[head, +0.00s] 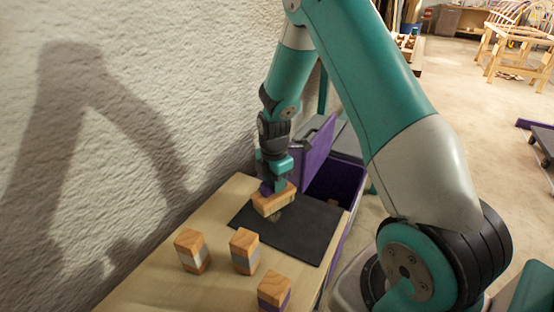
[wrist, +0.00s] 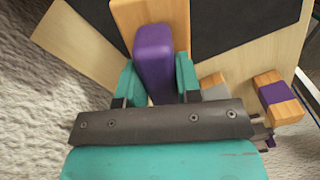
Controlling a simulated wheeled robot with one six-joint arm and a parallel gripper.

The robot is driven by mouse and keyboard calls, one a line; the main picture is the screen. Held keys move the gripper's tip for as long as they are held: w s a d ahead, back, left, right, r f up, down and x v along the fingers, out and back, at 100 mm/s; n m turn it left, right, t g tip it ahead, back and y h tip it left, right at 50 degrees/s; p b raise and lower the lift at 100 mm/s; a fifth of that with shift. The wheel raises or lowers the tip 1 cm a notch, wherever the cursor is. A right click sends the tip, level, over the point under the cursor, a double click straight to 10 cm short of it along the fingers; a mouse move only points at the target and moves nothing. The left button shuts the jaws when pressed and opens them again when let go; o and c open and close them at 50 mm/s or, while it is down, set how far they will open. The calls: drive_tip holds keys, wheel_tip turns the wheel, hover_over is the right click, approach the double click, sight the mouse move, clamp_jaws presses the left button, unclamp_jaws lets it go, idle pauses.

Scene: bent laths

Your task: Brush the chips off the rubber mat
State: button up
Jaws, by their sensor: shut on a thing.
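My gripper (head: 273,182) is shut on the purple grip of a wooden brush (head: 272,203). In the wrist view, the brush's purple grip (wrist: 154,50) lies between the two teal fingers of my gripper (wrist: 158,80). The mat also shows in the wrist view (wrist: 235,25). I cannot make out any chips; some of the mat is hidden by the brush.
Three wooden blocks stand on the table (head: 222,215): two with grey bands (head: 192,251) (head: 244,250) and one with a purple band (head: 273,292). A purple bin (head: 338,181) is beyond the mat. A rough white wall (head: 110,110) is close on the left.

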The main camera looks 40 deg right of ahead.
drive_tip(key=shift+r+p, duration=2.05)
drive_tip(key=shift+r, duration=0.55)
